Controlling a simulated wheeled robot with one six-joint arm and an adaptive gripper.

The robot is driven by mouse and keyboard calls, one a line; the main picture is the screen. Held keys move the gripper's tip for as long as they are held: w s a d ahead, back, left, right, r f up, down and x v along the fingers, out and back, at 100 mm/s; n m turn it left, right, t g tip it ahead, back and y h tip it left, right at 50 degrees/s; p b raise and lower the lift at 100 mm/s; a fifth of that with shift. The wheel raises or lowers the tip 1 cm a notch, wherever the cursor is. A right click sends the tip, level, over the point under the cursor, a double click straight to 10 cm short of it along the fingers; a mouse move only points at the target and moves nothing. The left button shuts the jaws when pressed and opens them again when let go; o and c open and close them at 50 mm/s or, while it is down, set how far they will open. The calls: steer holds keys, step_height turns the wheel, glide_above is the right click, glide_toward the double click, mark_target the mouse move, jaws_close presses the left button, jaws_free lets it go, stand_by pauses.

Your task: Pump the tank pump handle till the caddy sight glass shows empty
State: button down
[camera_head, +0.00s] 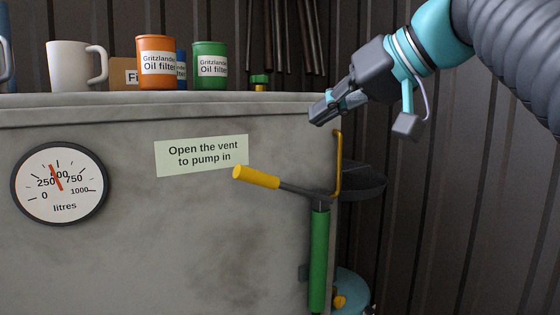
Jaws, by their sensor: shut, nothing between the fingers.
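The tank pump handle (256,177) has a yellow grip on a dark lever, tilted up to the left. The lever joins the top of an upright green pump body (319,262) at the tank's right side. My gripper (326,108) is shut and empty, above and to the right of the grip and apart from it. A teal rounded body (352,287), perhaps the caddy, shows partly behind the pump at the bottom edge. I cannot make out a sight glass.
The grey tank (200,235) fills the left, with a litres gauge (60,183) reading between 250 and 500. Its label (201,155) reads "Open the vent to pump in". A yellow bent pipe (338,160) and dark pan (363,182) are beside the pump.

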steer(key=s+f+x, duration=0.2)
steer(key=x, duration=1)
steer(key=shift+w+f+b, duration=0.25)
steer(key=shift+f+b, duration=0.15)
steer(key=shift+b, duration=0.05)
steer(key=shift+a, duration=0.15)
steer(key=shift+f, duration=0.1)
